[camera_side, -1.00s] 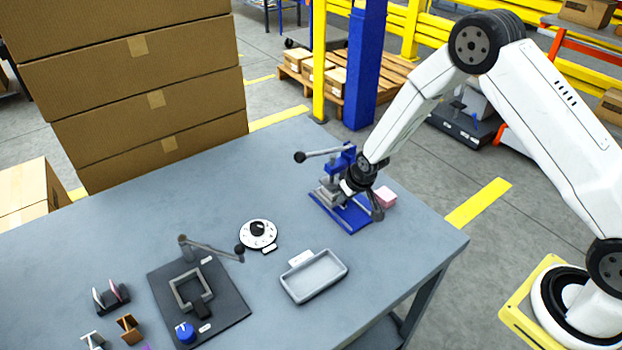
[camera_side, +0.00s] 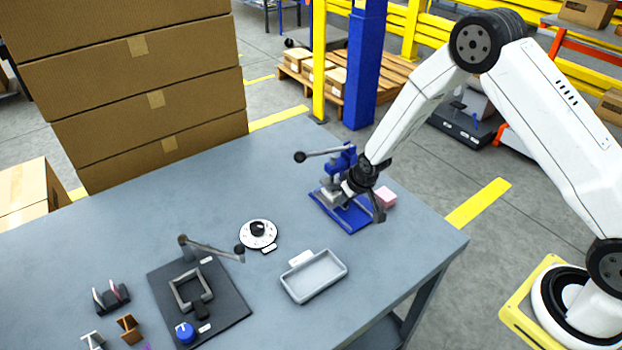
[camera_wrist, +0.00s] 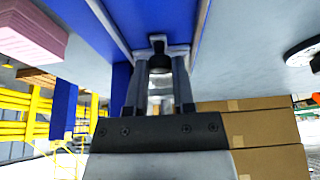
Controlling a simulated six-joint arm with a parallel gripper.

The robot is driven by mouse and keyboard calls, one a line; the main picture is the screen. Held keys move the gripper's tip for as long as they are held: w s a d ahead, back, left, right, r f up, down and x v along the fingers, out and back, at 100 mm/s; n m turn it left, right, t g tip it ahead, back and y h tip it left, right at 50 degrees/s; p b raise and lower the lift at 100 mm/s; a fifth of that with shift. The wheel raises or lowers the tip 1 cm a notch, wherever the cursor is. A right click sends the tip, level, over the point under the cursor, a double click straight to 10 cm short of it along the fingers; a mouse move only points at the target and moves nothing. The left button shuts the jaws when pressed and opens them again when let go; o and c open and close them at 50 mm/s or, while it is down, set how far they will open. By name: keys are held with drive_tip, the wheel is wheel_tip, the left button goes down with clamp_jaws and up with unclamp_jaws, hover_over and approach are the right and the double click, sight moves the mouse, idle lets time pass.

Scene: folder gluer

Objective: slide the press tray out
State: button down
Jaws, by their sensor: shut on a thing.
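The blue press (camera_side: 346,162) stands near the back right of the table, with its lever pointing left to a black ball. Its grey press tray (camera_side: 329,199) sits low over the blue base (camera_side: 352,219), partly hidden by the press and my gripper. My gripper (camera_side: 350,187) is low at the right side of the press. In the wrist view, my gripper (camera_wrist: 158,68) is shut on a small dark knob (camera_wrist: 158,46) between its fingertips. The blue base (camera_wrist: 115,25) fills the upper middle there, with grey rails on both sides. How far the tray is out is hard to tell.
A pink block (camera_side: 385,197) lies just right of the press. A white dial (camera_side: 258,233), a grey open tray (camera_side: 314,276) and a dark fixture with a lever (camera_side: 222,310) are nearer the front. The table between them is clear. Stacked cartons (camera_side: 140,75) rise at the back left.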

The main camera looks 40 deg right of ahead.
drive_tip(key=shift+s, duration=4.2)
drive_tip(key=shift+c, duration=2.3)
unclamp_jaws()
drive_tip(key=shift+r, duration=0.2)
drive_tip(key=shift+v, duration=3.7)
drive_tip(key=shift+s+r, duration=0.1)
